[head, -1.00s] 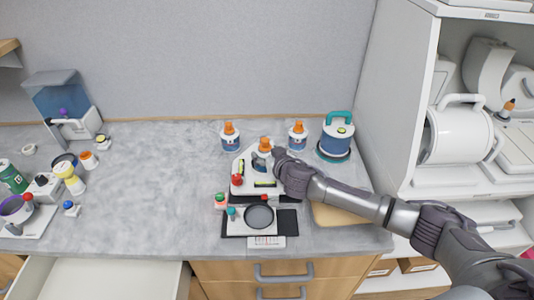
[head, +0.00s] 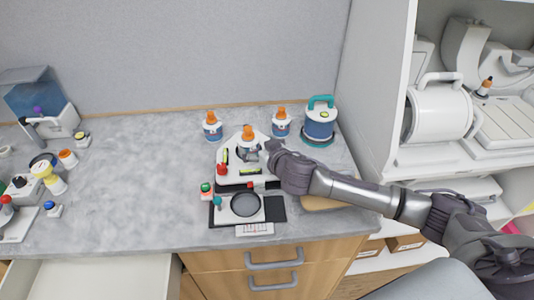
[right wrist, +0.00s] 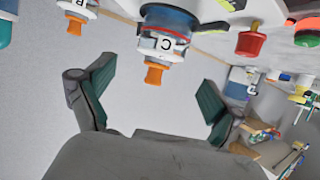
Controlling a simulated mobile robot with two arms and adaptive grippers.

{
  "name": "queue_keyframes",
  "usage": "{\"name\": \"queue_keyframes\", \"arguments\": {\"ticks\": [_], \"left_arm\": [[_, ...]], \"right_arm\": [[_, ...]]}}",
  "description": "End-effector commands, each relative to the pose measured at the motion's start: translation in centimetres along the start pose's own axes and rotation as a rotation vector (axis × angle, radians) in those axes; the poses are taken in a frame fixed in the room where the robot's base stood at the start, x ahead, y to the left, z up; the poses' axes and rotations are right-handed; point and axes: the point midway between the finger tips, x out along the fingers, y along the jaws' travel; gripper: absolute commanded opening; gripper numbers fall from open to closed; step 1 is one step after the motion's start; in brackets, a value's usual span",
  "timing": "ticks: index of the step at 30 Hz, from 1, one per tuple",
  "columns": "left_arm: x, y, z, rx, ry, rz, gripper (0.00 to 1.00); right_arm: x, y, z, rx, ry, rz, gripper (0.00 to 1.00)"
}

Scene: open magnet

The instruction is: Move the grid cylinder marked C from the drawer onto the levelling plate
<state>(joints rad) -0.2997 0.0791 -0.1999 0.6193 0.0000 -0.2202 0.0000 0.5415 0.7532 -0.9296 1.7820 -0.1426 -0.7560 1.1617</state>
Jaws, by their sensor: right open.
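The grid cylinder marked C (head: 249,150) stands upright on the white levelling plate (head: 228,176). It has an orange top, and its letter C shows in the right wrist view (right wrist: 165,45), where it appears upside down. My right gripper (head: 268,150) is just to the right of the cylinder. In the right wrist view its two green-padded fingers (right wrist: 158,75) are spread wide with nothing between the pads, and the cylinder lies beyond the tips. The drawer (head: 95,278) at the lower left is open; its visible floor is bare. My left gripper is not in view.
Two similar orange-topped cylinders (head: 212,127) (head: 281,123) and a teal-handled blue canister (head: 320,122) stand behind. A black tray with a round dish (head: 245,205) lies in front.

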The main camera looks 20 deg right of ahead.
Motion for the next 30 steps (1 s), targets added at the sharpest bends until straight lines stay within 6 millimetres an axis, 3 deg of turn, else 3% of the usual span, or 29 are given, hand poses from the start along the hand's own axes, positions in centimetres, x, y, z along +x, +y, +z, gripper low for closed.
{"name": "queue_keyframes", "arguments": {"ticks": [3,10,30], "left_arm": [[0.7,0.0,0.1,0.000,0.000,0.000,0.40],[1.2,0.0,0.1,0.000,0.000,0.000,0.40],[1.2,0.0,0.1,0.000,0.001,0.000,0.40]], "right_arm": [[-2.4,0.0,0.2,-0.001,0.000,-0.001,0.92],[-5.2,0.0,0.1,0.000,0.000,0.001,0.92],[-6.1,-0.6,0.6,0.001,-0.013,-0.002,0.92]]}}
